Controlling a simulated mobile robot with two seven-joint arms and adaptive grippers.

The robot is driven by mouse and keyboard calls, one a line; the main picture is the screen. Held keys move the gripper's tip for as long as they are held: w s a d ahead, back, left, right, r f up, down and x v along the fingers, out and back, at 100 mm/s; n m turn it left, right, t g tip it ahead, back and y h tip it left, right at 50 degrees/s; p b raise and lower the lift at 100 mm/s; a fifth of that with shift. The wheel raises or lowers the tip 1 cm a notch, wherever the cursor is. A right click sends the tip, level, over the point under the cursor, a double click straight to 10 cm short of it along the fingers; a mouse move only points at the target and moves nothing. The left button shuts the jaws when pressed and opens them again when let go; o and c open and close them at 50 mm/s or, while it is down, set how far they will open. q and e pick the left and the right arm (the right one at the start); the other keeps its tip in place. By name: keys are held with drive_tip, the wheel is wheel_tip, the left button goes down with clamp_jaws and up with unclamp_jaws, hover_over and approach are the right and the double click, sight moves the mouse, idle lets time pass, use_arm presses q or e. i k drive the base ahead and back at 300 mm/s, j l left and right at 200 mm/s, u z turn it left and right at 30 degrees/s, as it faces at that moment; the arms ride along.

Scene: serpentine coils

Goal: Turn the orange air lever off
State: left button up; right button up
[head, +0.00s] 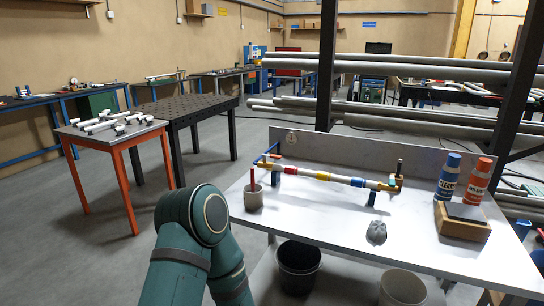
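A pipe (337,178) with red, yellow, blue and white bands lies across stands on the white workbench (320,222). A blue piece (266,155) is at its left end. A yellow-brown fitting (389,187) with a dark upright part (400,166) is at its right end. I cannot clearly make out an orange lever; the fitting is too small to tell whether it includes one, or its position. Neither of my grippers is in view. Only teal links of one of my arms show, at the bottom in front of the bench's left end.
A grey cup (253,200) with a red stick stands at the bench's left. A grey lump (377,232), a wooden block (462,222), a blue can (447,176) and an orange-red can (477,180) stand to the right. Two buckets are below. The bench's front middle is clear.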

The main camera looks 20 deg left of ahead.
sight(273, 155)
drive_tip(key=i+j+z, duration=0.1)
drive_tip(key=j+z, duration=0.2)
drive_tip(key=j, duration=0.35)
drive_tip(key=j+z, duration=0.35)
drive_tip(key=j, duration=0.3)
